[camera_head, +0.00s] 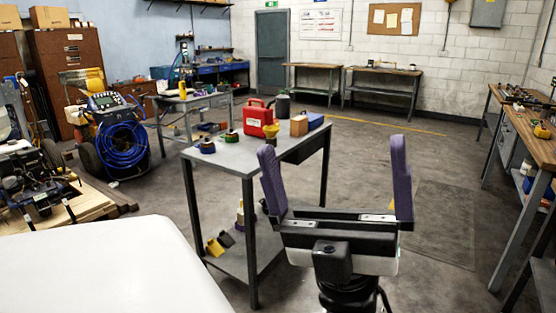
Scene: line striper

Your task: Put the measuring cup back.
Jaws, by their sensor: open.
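My gripper (333,165) is in the front right of the view, with its two purple fingers wide apart and nothing between them. It is open, nearer to me than the grey metal table (222,158) and overlapping that table's right side in the picture. I cannot make out a measuring cup for certain. A dark jug-like container (283,106) stands at the back of the table, too small to identify. A red can (256,118) stands to its left, with a yellow funnel-like item (271,130) in front.
A brown box (299,125) and a blue box (315,121) sit at the table's right. Small round items (207,146) sit at its left, and yellow and dark pieces (214,247) on its lower shelf. A workbench (532,137) lines the right. The floor between is mostly clear.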

